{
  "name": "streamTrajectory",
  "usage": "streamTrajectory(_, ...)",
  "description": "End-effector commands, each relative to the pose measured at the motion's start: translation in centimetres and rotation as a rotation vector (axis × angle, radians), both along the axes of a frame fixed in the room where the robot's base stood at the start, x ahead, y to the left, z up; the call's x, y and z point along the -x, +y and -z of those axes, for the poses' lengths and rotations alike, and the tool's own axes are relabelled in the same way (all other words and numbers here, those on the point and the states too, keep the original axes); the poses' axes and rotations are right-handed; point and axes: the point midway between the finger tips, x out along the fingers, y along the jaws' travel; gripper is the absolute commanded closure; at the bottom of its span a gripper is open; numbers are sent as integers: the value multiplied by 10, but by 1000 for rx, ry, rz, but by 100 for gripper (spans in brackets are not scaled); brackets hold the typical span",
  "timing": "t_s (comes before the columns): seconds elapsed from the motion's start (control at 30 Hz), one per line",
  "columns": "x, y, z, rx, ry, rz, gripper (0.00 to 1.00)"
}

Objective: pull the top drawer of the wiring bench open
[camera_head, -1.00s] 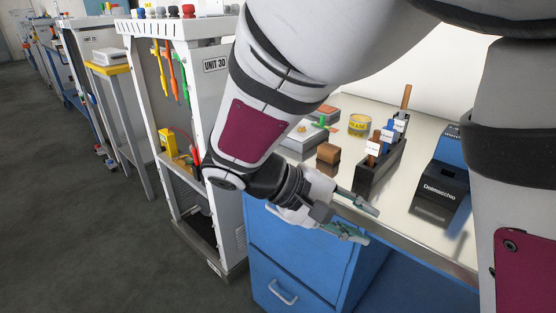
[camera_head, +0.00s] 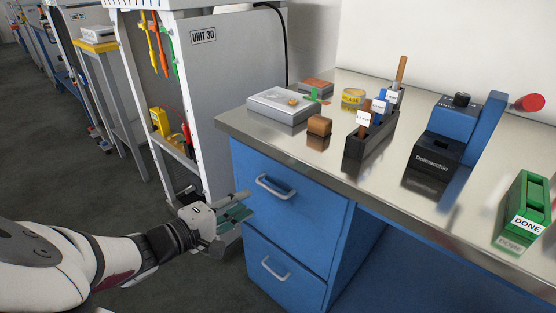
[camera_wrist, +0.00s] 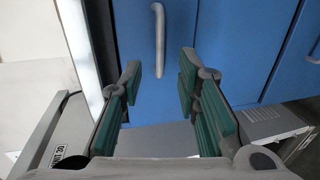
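The blue wiring bench has a top drawer (camera_head: 310,215) with a silver bar handle (camera_head: 275,187). The drawer front looks flush with the cabinet, so it appears closed. My gripper (camera_head: 246,211) is to the left of and a little below this handle in the head view, apart from it. In the wrist view my gripper (camera_wrist: 160,72) is open and empty, its green-padded fingers spread wide. A handle (camera_wrist: 159,38) shows upright ahead, between the lines of the two fingers, and nothing touches it.
A lower drawer with its own handle (camera_head: 274,269) sits beneath. The metal benchtop (camera_head: 345,178) overhangs the drawers and carries a black holder (camera_head: 371,140), a brown block (camera_head: 319,125) and a green DONE bin (camera_head: 525,205). A grey UNIT 30 cabinet (camera_head: 225,80) stands left of the bench.

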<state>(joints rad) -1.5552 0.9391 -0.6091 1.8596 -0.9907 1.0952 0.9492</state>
Motion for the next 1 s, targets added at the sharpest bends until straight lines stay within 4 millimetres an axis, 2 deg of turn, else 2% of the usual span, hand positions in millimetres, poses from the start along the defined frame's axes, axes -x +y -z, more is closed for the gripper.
streamTrajectory(0.3, -49, -39, 15, 3, 1, 3, 70)
streamTrajectory(0.5, -70, -55, 20, 1, 1, 2, 70)
streamTrajectory(0.7, -79, -62, 22, 0, 2, 2, 70)
streamTrajectory(0.97, -79, -63, 22, 1, 2, 2, 70)
streamTrajectory(1.0, -79, -63, 21, 1, 2, 2, 77)
